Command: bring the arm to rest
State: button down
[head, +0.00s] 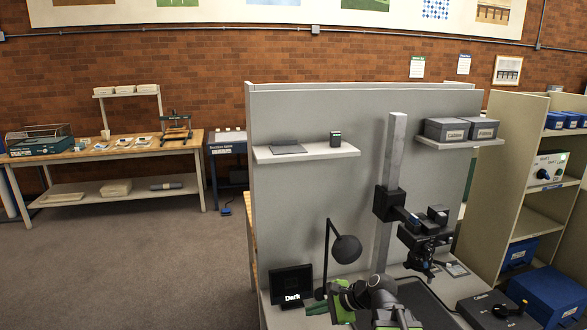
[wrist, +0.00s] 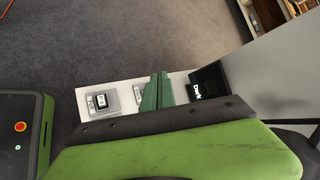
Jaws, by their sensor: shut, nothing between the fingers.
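My gripper shows in the wrist view with its two green fingers (wrist: 157,92) together, shut with nothing between them. The fingers reach out over a white surface (wrist: 120,84), just left of a small black panel marked "Dark" (wrist: 205,84). In the head view my green and black arm is at the bottom middle, bent low over the front of the copy stand's table. The same black panel (head: 291,284) stands a little left of the arm, with a black desk lamp (head: 346,248) behind it. How far the fingers are above the surface I cannot tell.
Two small grey items (wrist: 98,101) lie on the white surface left of the fingers. A grey column with a camera (head: 425,235) rises behind my arm. A control box (head: 488,312) and a blue box (head: 545,292) stand right. The carpet (head: 130,265) at left is clear.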

jog(key=s+d+f+n+g+h, duration=0.4)
jog(key=s+d+f+n+h, duration=0.2)
jog(key=n, duration=0.8)
jog(key=s+d+h, duration=0.2)
jog(key=s+d, duration=0.1)
jog(key=d, duration=0.1)
jog(key=shift+s+d+f+g, duration=0.3)
jog(key=shift+s+d, duration=0.05)
jog(key=shift+d, duration=0.05)
jog(key=c, duration=2.1)
grip_release()
jog(key=shift+c, duration=0.2)
